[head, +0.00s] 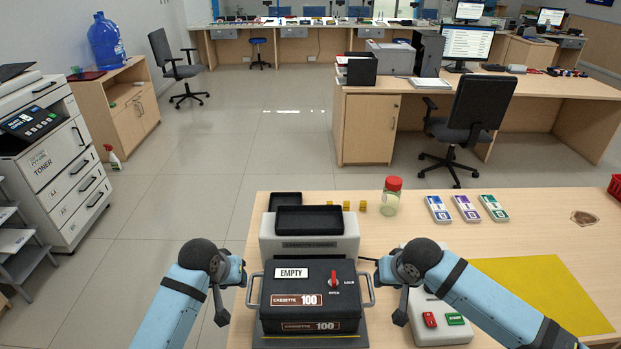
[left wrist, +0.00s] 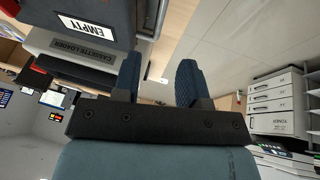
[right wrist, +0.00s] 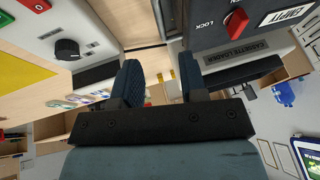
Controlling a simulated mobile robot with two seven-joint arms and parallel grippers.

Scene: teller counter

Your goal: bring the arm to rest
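A black cassette (head: 309,286), labelled "EMPTY" and "CASSETTE 100", sits upright at the front of the wooden counter, before the grey cassette loader (head: 309,243). It has a red lock knob (head: 334,281) and a side handle at left (head: 254,291) and right (head: 368,290). My left gripper (head: 241,273) is by the left handle; in the left wrist view its fingers (left wrist: 157,72) are apart with nothing between them. My right gripper (head: 380,270) is by the right handle; in the right wrist view its fingers (right wrist: 163,76) are also apart and empty.
A control box (head: 441,334) with red and green buttons stands right of the cassette. A red-lidded jar (head: 390,198), banknote bundles (head: 467,208) and small yellow blocks (head: 346,205) are behind. A yellow mat (head: 545,292) lies at right. Left of the counter is open floor.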

